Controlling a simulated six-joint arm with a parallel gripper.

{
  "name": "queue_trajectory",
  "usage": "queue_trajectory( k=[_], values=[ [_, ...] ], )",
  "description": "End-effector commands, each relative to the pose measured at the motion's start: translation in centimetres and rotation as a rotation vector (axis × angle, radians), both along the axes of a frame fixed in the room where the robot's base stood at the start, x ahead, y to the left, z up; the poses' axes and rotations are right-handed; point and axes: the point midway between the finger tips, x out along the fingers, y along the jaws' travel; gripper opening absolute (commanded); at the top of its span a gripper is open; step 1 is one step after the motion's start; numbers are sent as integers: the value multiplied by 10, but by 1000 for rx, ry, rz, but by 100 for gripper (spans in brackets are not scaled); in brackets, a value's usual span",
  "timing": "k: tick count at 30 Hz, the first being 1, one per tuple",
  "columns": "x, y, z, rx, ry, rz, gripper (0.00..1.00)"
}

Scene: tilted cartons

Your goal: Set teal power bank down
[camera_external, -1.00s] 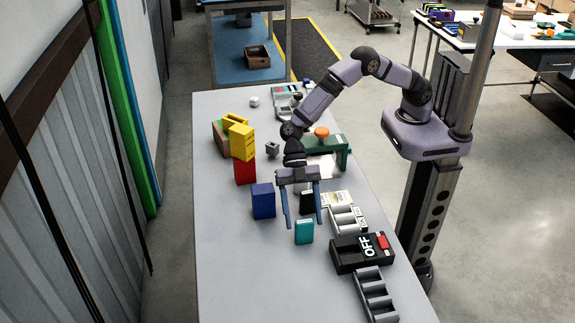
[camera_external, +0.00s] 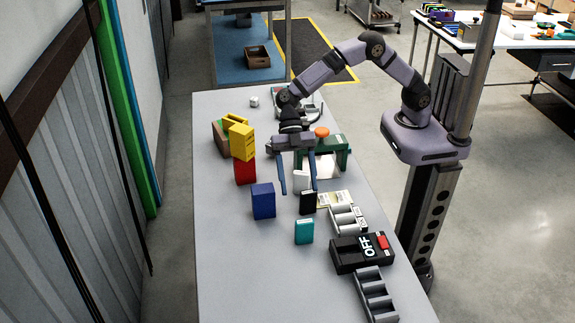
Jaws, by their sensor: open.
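The teal power bank (camera_external: 304,231) stands upright on the grey table (camera_external: 250,285), left of the black box marked OFF. Nothing touches it. My gripper (camera_external: 298,190) is open, its two blue fingers pointing down, behind the power bank and apart from it. A white object (camera_external: 300,181) shows between the fingers; I cannot tell whether they touch it.
A blue box (camera_external: 263,201) stands left of my gripper and a small black box (camera_external: 308,202) is close by. Red (camera_external: 245,171) and yellow (camera_external: 241,142) boxes stand farther back. The OFF box (camera_external: 361,253) and grey racks line the right edge. The front left is clear.

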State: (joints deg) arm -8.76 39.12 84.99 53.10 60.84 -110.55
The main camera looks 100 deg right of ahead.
Motion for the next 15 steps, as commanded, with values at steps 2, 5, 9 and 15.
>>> queue_trajectory(
  k=[2, 5, 9, 15],
  values=[
    [1, -7, 7, 0, -2, -1, 62],
    [0, -13, 12, 0, -1, -1, 62],
    [0, -16, 16, 0, 0, 0, 62],
    [0, -16, 17, 0, 0, 0, 62]
  ],
)
